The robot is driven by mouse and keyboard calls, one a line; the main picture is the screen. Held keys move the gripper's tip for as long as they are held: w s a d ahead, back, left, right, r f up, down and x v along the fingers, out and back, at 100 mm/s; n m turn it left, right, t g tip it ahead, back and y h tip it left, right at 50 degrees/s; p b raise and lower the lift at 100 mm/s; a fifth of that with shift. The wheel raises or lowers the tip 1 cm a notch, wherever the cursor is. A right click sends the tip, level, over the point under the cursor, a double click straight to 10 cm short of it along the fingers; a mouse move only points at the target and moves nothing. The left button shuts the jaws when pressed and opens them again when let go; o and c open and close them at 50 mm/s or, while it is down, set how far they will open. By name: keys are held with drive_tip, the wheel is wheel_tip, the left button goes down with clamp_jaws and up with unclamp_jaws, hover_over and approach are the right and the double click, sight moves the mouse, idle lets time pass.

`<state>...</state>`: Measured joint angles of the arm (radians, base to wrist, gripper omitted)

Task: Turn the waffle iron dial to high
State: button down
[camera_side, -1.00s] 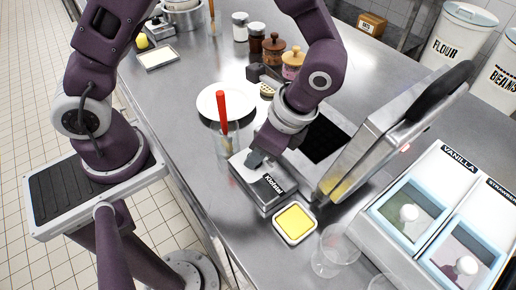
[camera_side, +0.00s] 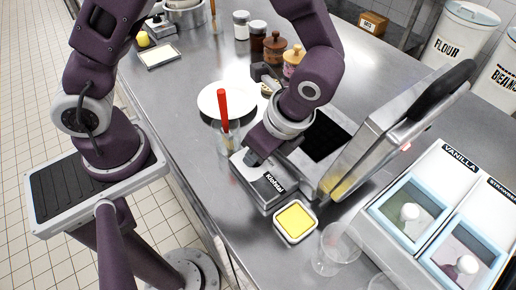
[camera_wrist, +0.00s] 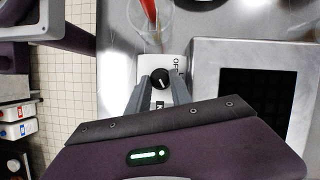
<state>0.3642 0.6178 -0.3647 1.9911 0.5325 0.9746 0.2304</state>
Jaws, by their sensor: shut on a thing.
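The waffle iron (camera_side: 286,196) stands open on the steel counter. Its lid (camera_side: 384,130) is tilted up on the right and its dark grid plate (camera_side: 322,138) is bare. Its control box with a brand label faces the front left. In the wrist view, the round black dial (camera_wrist: 160,80) with a pale pointer mark sits on the white panel, with "OFF" printed up and to its right. My gripper (camera_wrist: 161,77) is shut on the dial, one finger on each side. It also shows low over the control box in the side view (camera_side: 250,158), where it hides the dial. The high mark is not readable.
A glass with a red-handled utensil (camera_side: 222,108) stands close beside the control box, near a white plate (camera_side: 212,90). A small dish of yellow stuff (camera_side: 295,221) and a clear glass (camera_side: 331,250) are in front. Topping bins (camera_side: 440,205) stand at the right.

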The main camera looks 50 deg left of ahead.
sight(268, 170)
drive_tip(key=c, duration=1.2)
unclamp_jaws()
drive_tip(key=shift+o, duration=0.2)
drive_tip(key=v, duration=0.7)
drive_tip(key=s+a+r+n+t+h, duration=0.4)
drive_tip(key=s+a+r+n+t, duration=0.2)
drive_tip(key=s+a+r+n, duration=0.3)
drive_tip(key=a+r+n, duration=0.3)
drive_tip(key=n, duration=0.3)
drive_tip(key=shift+a+r+t, duration=0.15)
drive_tip(key=shift+r+t, duration=0.05)
drive_tip(key=shift+t, duration=0.1)
